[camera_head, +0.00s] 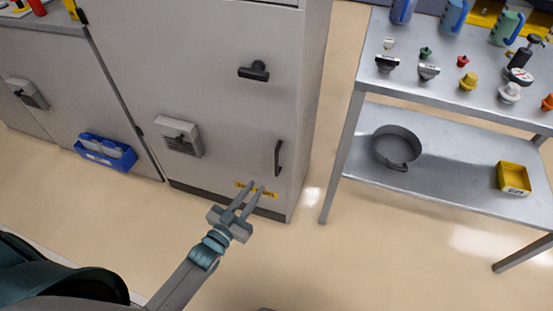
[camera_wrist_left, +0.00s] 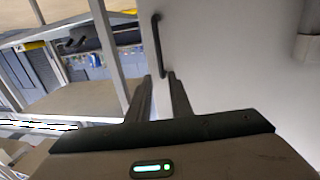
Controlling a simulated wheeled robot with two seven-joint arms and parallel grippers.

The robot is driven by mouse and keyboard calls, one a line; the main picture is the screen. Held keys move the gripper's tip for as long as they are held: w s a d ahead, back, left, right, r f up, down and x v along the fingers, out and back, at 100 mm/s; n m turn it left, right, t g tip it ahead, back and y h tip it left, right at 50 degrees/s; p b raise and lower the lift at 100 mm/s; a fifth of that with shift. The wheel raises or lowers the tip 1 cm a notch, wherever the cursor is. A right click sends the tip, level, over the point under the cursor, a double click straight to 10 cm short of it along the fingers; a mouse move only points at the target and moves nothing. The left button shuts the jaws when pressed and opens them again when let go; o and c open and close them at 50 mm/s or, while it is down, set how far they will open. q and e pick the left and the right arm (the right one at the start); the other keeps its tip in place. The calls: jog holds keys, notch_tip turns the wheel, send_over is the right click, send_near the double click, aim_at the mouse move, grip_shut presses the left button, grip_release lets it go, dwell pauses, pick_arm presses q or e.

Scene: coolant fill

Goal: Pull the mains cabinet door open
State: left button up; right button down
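The grey mains cabinet door (camera_head: 225,110) looks shut. Its black vertical bar handle (camera_head: 278,157) is low near the door's right edge. The handle also shows in the left wrist view (camera_wrist_left: 157,45), just beyond the fingertips. My left gripper (camera_head: 257,187) is open and empty, its two fingers apart and pointing at the door, below and left of the handle in the head view. In the left wrist view the fingers (camera_wrist_left: 161,77) end near the handle's lower end. I cannot tell whether they touch it. My right gripper is not in view.
A black rotary knob (camera_head: 253,71) and a vent (camera_head: 180,137) stick out from the cabinet. A blue bin (camera_head: 105,152) hangs at the left. A metal cart (camera_head: 440,185) with caps, jugs and a grey pan (camera_head: 397,147) stands at the right. Floor between cabinet and cart is clear.

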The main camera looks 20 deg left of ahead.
aim_at(276, 159)
pick_arm(q)
jog(key=shift+b+x, duration=0.3)
jog(key=shift+x, duration=6.9)
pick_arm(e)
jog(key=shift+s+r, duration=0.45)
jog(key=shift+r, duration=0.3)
pick_arm(q)
grip_shut()
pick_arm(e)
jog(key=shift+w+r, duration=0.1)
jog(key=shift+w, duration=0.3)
